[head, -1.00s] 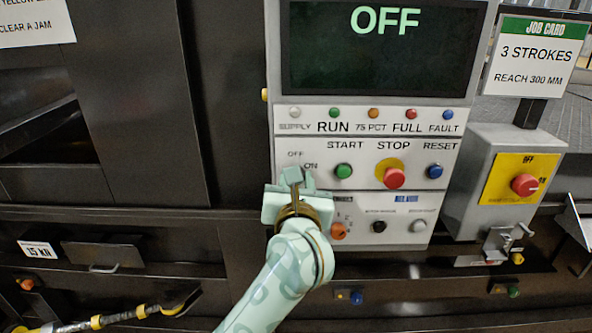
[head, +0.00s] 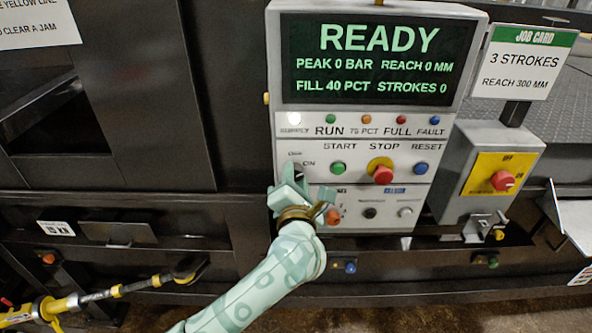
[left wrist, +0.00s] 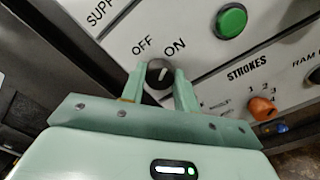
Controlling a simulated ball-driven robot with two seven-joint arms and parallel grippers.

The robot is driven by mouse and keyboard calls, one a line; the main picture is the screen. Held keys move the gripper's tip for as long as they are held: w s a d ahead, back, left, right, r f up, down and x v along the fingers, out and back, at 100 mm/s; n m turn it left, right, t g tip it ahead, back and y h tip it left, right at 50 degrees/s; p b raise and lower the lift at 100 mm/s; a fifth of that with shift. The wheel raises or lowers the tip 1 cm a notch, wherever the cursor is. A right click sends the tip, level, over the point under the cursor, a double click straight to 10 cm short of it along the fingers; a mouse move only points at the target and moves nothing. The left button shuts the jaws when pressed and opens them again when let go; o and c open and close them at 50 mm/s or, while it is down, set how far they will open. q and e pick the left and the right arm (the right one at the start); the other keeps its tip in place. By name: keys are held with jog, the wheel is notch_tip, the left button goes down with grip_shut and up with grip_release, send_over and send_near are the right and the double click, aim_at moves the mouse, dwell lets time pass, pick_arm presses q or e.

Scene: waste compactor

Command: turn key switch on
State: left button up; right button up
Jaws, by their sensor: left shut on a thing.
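The key switch (left wrist: 158,75) is a dark round knob with a pale line, between the labels OFF and ON in the left wrist view. Its line points towards ON. My left gripper (left wrist: 160,82) has its two green fingers either side of the knob and is shut on it. In the head view my left gripper (head: 293,186) covers most of the switch at the lower left of the white control panel (head: 440,150). The screen (head: 378,62) above reads READY, with reach 0 mm and strokes 0. My right gripper is not in view.
Right of the switch are the green START button (head: 338,168), the red STOP button (head: 383,173) and the blue RESET button (head: 421,168). An orange strokes selector (left wrist: 263,108) sits close below right. A grey isolator box (head: 487,175) with a red knob stands further right.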

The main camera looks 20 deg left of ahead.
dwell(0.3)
pick_arm(q)
jog(key=o, duration=1)
jog(key=shift+c, duration=0.2)
jog(key=p+v, duration=0.3)
jog(key=v, duration=1.3)
jog(key=shift+p, duration=0.3)
jog(key=shift+s+f, duration=0.1)
